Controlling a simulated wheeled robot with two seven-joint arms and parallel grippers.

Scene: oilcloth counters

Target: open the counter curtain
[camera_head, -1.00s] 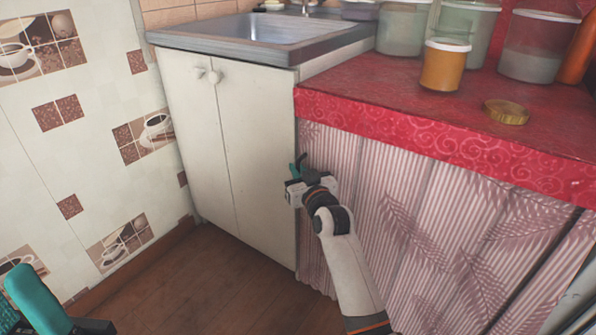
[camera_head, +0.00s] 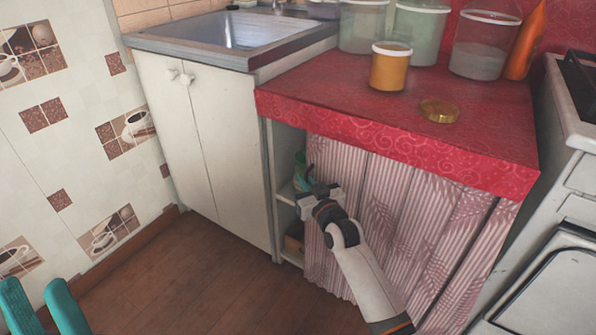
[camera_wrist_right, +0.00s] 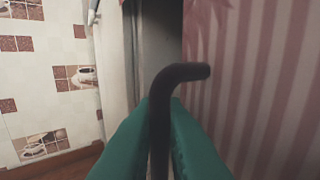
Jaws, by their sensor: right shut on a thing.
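The counter curtain (camera_head: 385,205), pink striped with a leaf print, hangs under the red counter and also shows in the wrist view (camera_wrist_right: 265,85). Its left edge stands away from the white cabinet, baring a narrow gap with shelves. My left gripper (camera_head: 42,290) is at the lower left, fingers apart and empty.
Shelves (camera_head: 286,193) with small items show in the gap. The white sink cabinet (camera_head: 205,150) is left of it. An orange jar (camera_head: 390,68) and a gold lid (camera_head: 438,110) stand on the red counter (camera_head: 340,85). A stove (camera_head: 555,220) is at the right. The floor (camera_head: 190,270) is clear.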

